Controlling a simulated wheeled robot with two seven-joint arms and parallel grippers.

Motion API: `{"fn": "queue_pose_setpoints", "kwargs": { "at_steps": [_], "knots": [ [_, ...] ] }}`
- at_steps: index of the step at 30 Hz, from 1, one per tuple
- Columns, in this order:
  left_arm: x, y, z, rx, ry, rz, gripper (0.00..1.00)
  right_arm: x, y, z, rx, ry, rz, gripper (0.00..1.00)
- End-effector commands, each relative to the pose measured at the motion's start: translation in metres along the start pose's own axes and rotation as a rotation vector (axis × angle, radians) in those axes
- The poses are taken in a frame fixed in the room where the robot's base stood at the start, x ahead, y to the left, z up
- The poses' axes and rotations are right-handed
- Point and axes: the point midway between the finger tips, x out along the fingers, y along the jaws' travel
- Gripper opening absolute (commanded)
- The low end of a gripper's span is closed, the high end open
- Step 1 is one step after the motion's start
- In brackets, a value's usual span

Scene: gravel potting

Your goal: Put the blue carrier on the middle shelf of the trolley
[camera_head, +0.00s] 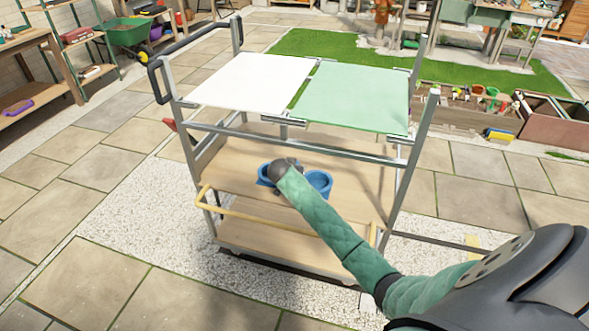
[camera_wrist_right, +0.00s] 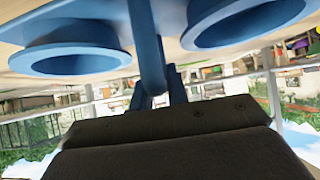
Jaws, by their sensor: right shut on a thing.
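The trolley has a pale wooden middle shelf (camera_head: 235,165) below a top of one white and one mint green panel. The blue carrier (camera_head: 320,182) has round cups and is over the middle shelf, beneath the top panels. My right arm reaches in from the front, and its dark gripper (camera_head: 285,165) hides the carrier's centre. In the right wrist view the gripper (camera_wrist_right: 165,95) is shut on the upright blue handle of the carrier (camera_wrist_right: 70,58). I cannot tell whether the carrier's underside touches the shelf. My left gripper is out of view.
A yellow rail (camera_head: 270,225) runs across the trolley's front, above the wooden bottom shelf (camera_head: 270,250). Metal posts (camera_head: 405,175) frame the sides, and a grey crossbar passes above my forearm. The middle shelf is bare on either side of the carrier.

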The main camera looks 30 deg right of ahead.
Motion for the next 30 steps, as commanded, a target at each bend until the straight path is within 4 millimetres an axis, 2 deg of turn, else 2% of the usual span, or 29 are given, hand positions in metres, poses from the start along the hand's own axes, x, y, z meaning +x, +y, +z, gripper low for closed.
{"fn": "queue_pose_setpoints", "kwargs": {
  "at_steps": [5,6,8,9,20,23,30],
  "knots": [
    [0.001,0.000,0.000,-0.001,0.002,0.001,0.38,0.001,0.000,0.002,0.000,0.000,0.000,0.00],
    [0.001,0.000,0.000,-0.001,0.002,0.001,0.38,0.001,0.000,0.001,0.000,0.000,0.000,0.24],
    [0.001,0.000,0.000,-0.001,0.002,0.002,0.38,0.001,0.000,0.001,0.000,0.000,0.000,0.35],
    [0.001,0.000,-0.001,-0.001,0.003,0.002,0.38,0.001,0.000,0.001,0.000,0.000,0.000,0.38],
    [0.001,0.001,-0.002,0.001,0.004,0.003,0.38,-0.004,-0.001,0.000,0.000,0.000,-0.001,0.38],
    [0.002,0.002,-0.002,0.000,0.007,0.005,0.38,-0.015,-0.001,0.001,0.002,0.000,-0.002,0.38],
    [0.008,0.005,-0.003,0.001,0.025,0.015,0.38,-0.060,-0.001,0.001,0.003,0.000,-0.003,0.38]
  ]
}}
